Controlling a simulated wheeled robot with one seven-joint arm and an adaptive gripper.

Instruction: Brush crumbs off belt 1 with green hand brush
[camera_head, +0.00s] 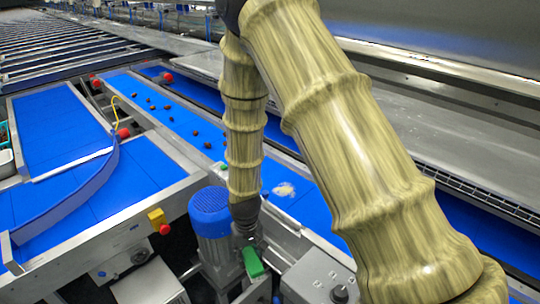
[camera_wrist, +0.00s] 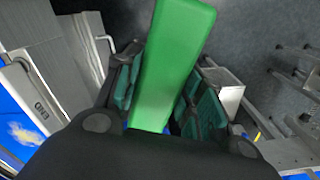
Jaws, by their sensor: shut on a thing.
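My gripper (camera_head: 246,238) is shut on the green hand brush (camera_head: 253,262) and points down beside the blue motor, in front of the belt's near edge. In the wrist view the brush (camera_wrist: 172,60) is a long green block between the dark jaws with green pads; its bristles cannot be made out. A pale patch of crumbs (camera_head: 284,189) lies on the blue belt (camera_head: 312,205), just right of my gripper in the head view. The crumbs also show at the left edge of the wrist view (camera_wrist: 24,133). No plate marks this belt's number clearly.
Several dark dates (camera_head: 166,107) lie farther up the same belt. A blue motor (camera_head: 210,212) and a grey control box (camera_head: 318,275) stand close to my gripper. A yellow box with a red button (camera_head: 158,221) is on the left frame. A metal rail borders the belt.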

